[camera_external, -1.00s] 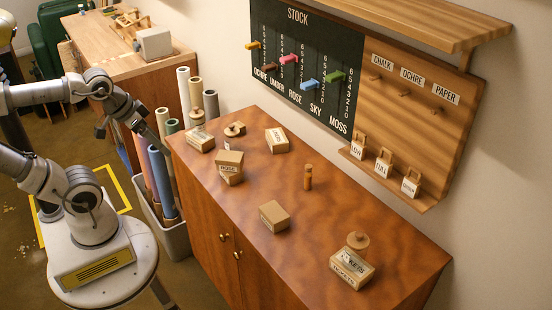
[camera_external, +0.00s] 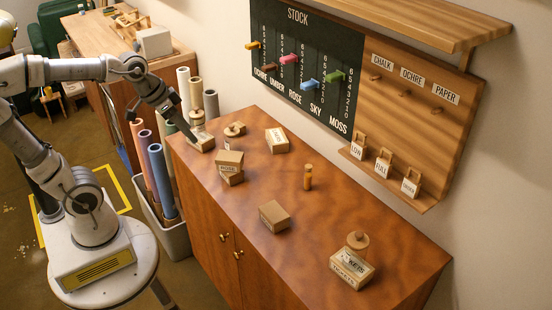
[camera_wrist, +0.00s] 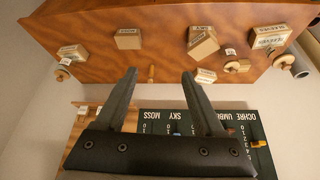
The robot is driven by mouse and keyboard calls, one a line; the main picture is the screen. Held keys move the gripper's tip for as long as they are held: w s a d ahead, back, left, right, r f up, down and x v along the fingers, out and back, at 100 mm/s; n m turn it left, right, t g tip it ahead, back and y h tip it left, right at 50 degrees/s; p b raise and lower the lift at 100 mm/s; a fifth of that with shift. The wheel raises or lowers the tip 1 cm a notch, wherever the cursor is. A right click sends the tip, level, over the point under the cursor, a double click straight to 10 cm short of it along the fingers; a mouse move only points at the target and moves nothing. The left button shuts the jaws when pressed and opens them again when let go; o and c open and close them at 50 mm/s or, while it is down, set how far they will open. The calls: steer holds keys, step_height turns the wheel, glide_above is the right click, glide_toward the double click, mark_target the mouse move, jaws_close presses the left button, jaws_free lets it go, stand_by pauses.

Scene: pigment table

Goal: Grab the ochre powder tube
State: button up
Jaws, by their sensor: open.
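A small upright ochre-brown tube (camera_external: 308,178) with a lighter top stands alone on the cabinet top, right of the middle. No label can be read on it. In the wrist view it appears as a small ochre stub (camera_wrist: 151,74) between the fingers, well beyond them. My gripper (camera_external: 188,134) is low at the cabinet's far left end, beside the labelled box (camera_external: 203,142), well away from the tube. I cannot tell whether it touches the box. In the wrist view the two fingers (camera_wrist: 159,73) are spread apart with nothing held.
Stacked boxes (camera_external: 230,162), a knobbed disc (camera_external: 235,129) and a labelled box (camera_external: 277,140) lie between gripper and tube. A plain box (camera_external: 274,215) and label boxes (camera_external: 351,270) stand nearer. Paper rolls (camera_external: 162,180) stand left; the stock board (camera_external: 305,70) hangs behind.

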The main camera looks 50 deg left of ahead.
steer(key=w+d+f+m+h, duration=0.1)
steer(key=w+f, duration=0.1)
steer(key=w, duration=0.5)
steer(key=w+d+f+m, duration=0.1)
steer(key=w+f+m, duration=0.1)
steer(key=w, duration=0.6)
steer(key=m+h+b, duration=0.1)
steer(key=m, duration=0.1)
glide_toward(308, 180)
steer(key=w+f, duration=0.2)
steer(key=f, duration=0.1)
steer(key=w+f, duration=0.1)
steer(key=f, duration=0.1)
steer(key=shift+w+a, duration=0.2)
steer(key=shift+w, duration=0.05)
steer(key=shift+s+d+x, duration=0.1)
steer(key=shift+s+x, duration=0.05)
steer(key=shift+x, duration=1.2)
steer(key=shift+s+d+x, duration=0.1)
steer(key=shift+s+x, duration=0.05)
steer(key=shift+x, duration=1.25)
steer(key=shift+f, duration=0.1)
steer(key=shift+c, duration=0.2)
jaws_close()
